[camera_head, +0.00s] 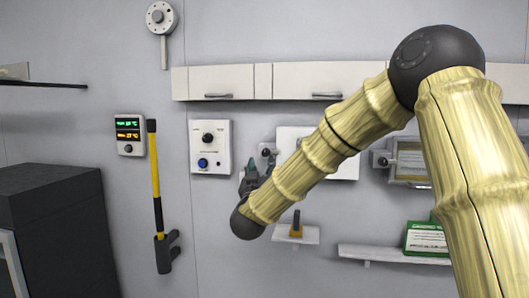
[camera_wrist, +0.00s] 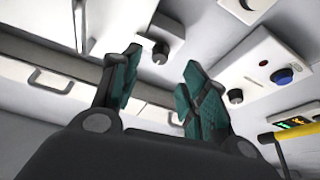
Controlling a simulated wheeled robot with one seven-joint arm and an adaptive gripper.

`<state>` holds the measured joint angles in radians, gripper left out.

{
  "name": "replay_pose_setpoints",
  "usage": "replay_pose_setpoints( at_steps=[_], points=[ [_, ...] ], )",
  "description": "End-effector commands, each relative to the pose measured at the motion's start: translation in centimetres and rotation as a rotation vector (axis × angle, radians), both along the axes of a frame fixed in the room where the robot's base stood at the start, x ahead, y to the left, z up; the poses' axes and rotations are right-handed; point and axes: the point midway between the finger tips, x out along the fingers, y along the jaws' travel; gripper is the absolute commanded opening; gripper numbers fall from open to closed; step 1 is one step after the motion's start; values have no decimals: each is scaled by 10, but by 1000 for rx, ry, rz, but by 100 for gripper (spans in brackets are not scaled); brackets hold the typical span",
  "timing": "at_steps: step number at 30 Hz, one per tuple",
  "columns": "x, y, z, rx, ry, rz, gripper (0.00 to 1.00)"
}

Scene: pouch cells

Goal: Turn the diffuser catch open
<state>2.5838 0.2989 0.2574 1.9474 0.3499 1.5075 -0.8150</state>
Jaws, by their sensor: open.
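A small light plate with a dark round knob (camera_head: 267,152) sits on the wall at the left edge of a white panel (camera_head: 345,168). It looks like the diffuser catch, though no label shows. In the wrist view the knob (camera_wrist: 160,55) appears between and beyond my fingertips. My gripper (camera_head: 256,168) is open and empty, just below and left of that knob in the head view. My green finger pads (camera_wrist: 162,64) stand apart in the wrist view. The gap to the knob is hard to judge. My forearm covers part of the white panel.
A control panel (camera_head: 210,162) with a black knob and blue button is close on the left. Wall cabinets (camera_head: 222,82) run above. A small shelf (camera_head: 309,236) holding a dark-handled item is below. A framed unit (camera_head: 410,177) is at right.

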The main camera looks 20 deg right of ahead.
Motion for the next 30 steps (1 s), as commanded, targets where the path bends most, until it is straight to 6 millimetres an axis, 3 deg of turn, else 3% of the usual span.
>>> replay_pose_setpoints(
  at_steps=[12, 26, 30],
  points=[
    [42, -25, 22, 1, 0, 0, 44],
    [49, -29, 23, 1, 0, 1, 44],
    [49, -29, 23, 1, 0, 1, 21]
  ],
)
